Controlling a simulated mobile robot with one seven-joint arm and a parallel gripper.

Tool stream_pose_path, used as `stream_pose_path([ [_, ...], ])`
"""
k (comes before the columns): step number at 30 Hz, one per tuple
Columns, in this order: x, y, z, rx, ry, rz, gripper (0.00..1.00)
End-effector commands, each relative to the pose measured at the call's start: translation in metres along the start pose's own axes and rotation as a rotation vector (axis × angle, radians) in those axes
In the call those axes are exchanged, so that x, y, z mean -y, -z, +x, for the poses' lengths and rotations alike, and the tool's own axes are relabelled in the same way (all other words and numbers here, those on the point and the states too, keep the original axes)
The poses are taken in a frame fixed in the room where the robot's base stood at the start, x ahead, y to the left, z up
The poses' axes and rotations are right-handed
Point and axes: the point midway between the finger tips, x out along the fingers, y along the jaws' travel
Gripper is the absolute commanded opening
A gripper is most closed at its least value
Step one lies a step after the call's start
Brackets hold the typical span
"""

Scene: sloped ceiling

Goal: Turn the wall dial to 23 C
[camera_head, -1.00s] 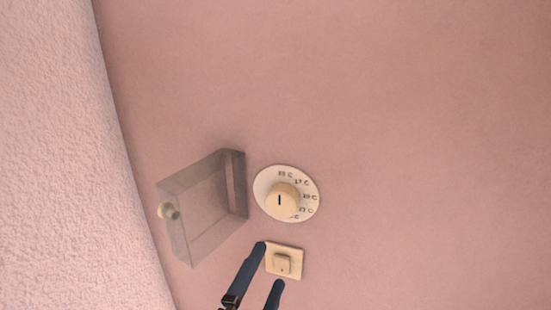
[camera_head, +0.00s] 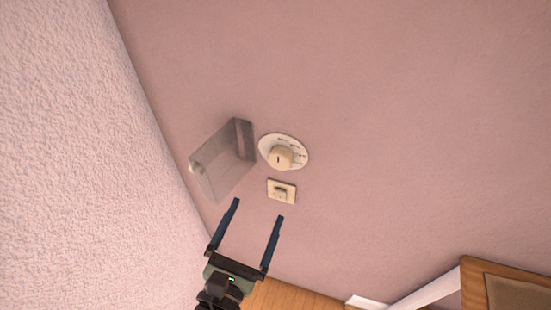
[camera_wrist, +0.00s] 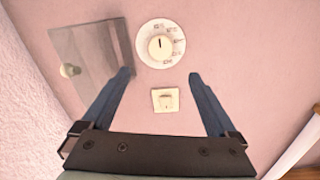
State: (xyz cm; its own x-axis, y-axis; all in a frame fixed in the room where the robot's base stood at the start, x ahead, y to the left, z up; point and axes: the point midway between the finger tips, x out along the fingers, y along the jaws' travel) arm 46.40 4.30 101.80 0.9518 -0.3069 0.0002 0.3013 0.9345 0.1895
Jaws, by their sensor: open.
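The wall dial (camera_head: 283,152) is a round cream plate with temperature marks and a raised cream knob with a dark pointer line. In the wrist view the dial (camera_wrist: 160,44) lies ahead, beyond and between the fingertips, its pointer line about upright. The marks are too small to read surely. A clear cover (camera_head: 222,160) with a small round knob stands swung open to the left of the dial; the wrist view shows it too (camera_wrist: 92,62). My gripper (camera_head: 258,208) is open and empty, below the dial and apart from it; its fingers also show in the wrist view (camera_wrist: 160,75).
A square cream switch (camera_head: 281,191) sits on the pink wall just below the dial. A rough pale wall surface (camera_head: 70,150) rises close on the left. A wood-framed piece (camera_head: 474,285) stands at the lower right. The wall right of the dial is clear.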

Motion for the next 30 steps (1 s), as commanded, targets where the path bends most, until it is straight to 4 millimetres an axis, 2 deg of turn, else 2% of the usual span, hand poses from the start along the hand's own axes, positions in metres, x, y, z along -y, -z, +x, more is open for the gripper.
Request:
stream_pose_path([
  [15,0.001,-0.002,0.1,0.002,0.004,0.006,0.94],
  [21,0.001,-0.001,0.119,0.002,0.003,0.006,0.94],
  [30,0.001,0.0,0.123,0.0,0.002,0.006,0.94],
])
